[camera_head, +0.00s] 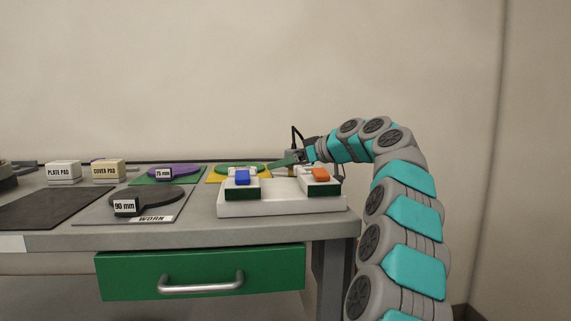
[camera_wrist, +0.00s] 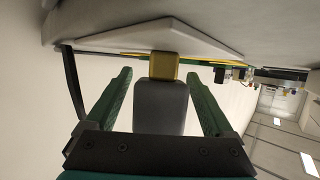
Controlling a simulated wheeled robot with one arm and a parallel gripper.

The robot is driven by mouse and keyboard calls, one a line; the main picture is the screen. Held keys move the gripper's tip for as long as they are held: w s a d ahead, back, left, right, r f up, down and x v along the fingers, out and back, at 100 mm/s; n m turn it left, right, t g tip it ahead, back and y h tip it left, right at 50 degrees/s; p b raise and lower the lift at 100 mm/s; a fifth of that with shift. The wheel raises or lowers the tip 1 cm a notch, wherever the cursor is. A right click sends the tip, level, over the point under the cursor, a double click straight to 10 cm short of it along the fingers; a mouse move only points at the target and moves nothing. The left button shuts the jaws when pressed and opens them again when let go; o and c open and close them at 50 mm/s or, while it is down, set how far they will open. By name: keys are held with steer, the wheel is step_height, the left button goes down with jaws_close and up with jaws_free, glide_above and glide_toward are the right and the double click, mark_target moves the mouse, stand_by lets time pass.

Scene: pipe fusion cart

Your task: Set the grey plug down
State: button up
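My gripper (camera_head: 285,161) reaches over the back right of the bench, above and behind the white tray (camera_head: 280,210). In the wrist view its two green fingers (camera_wrist: 160,76) lie on either side of a dark grey block with a yellow end, which I take as the grey plug (camera_wrist: 160,105). The fingertips appear to be against its sides, with gaps nearer the palm. The yellow end (camera_wrist: 164,66) points away from the palm, towards a pale slab (camera_wrist: 150,38). Whether they touch cannot be told. In the head view the plug is too small to make out clearly.
The tray bears a blue piece (camera_head: 242,177) and an orange piece (camera_head: 320,175) on dark green blocks. A yellow mat (camera_head: 213,178) with a green disc lies behind it.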

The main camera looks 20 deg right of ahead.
steer(key=shift+r, duration=0.2)
steer(key=v, duration=1.2)
steer(key=shift+s, duration=0.1)
